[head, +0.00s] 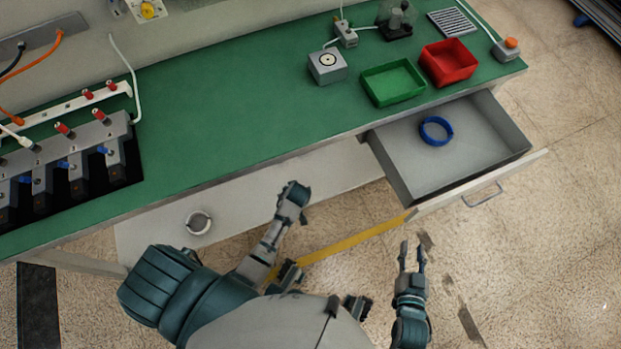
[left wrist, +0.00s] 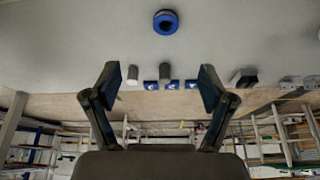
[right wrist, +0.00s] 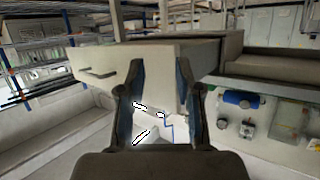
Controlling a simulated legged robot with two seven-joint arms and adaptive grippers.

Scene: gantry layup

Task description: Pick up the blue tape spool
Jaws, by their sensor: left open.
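The blue tape spool (head: 436,131) is a blue ring lying flat in the open grey drawer (head: 470,158). A blue ring (left wrist: 166,22) also shows on a pale surface at the top of the left wrist view; I cannot tell if it is the same one. My left gripper (head: 293,200) is in front of the bench, left of the drawer and apart from the spool; in the left wrist view (left wrist: 158,78) its fingers are spread and empty. My right gripper (head: 412,260) is open and empty in front of the drawer, with its open fingers also in the right wrist view (right wrist: 160,90).
The green bench top (head: 230,120) carries a green bin (head: 393,82), a red bin (head: 448,64) and a grey box (head: 327,66). The drawer handle (head: 482,196) sticks out in front. A pale ring (head: 198,222) lies on the lower shelf. The drawer around the spool is clear.

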